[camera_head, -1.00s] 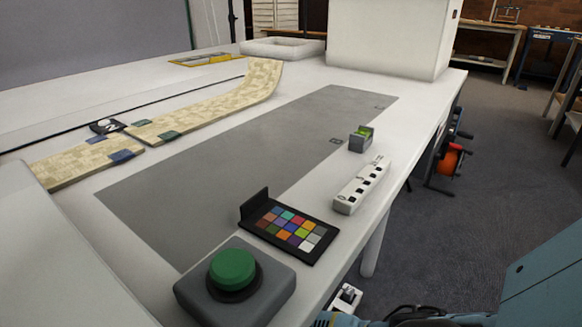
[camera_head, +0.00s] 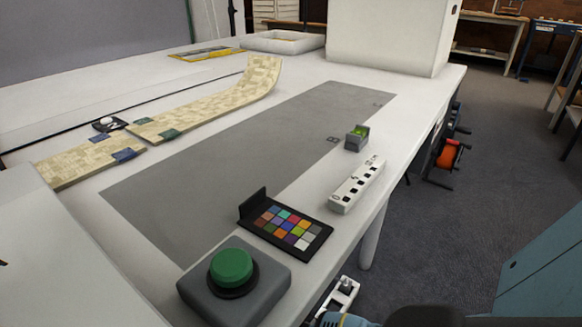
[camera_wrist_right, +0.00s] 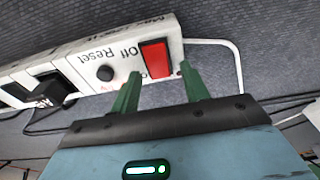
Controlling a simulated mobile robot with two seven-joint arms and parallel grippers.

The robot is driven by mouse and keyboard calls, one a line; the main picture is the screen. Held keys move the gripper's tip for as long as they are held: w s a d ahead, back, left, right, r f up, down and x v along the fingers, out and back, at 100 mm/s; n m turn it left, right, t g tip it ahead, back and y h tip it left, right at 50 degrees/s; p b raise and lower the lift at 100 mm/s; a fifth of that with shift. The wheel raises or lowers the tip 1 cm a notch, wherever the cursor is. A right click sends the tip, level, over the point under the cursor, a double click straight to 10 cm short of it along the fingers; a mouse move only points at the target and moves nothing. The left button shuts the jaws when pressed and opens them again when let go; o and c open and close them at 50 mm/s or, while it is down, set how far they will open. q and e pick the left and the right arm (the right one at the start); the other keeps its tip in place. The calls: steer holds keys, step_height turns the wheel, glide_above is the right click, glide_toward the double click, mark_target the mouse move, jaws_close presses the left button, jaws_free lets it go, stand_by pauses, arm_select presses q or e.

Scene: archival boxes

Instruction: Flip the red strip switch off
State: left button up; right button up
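The red strip switch (camera_wrist_right: 155,59) sits near the end of a white power strip (camera_wrist_right: 125,42), beside a round black reset button and upside-down "Off" and "Reset" lettering. My right gripper (camera_wrist_right: 161,76) is open in the right wrist view. Its two green fingers are apart, with tips on either side of the switch's lower part; I cannot tell whether they touch the strip. In the head view, part of a white strip (camera_head: 344,289) shows below the table edge, but its red switch cannot be made out. My left gripper is not in view.
A dark plug (camera_wrist_right: 48,92) and cables lie along the strip. On the table are a white socket block (camera_head: 357,185), a colour chart (camera_head: 286,224), a green push button (camera_head: 232,267) and a small grey-green block (camera_head: 356,138). The table's right edge is close above the lower strip.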

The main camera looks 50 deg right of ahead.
steer(key=shift+r, duration=0.15)
step_height(320, 180, up, 8)
steer(key=s+p, duration=0.1)
steer(key=p, duration=0.4)
steer(key=shift+f, duration=0.25)
steer(key=shift+s, duration=0.1)
steer(key=shift+s+f, duration=0.1)
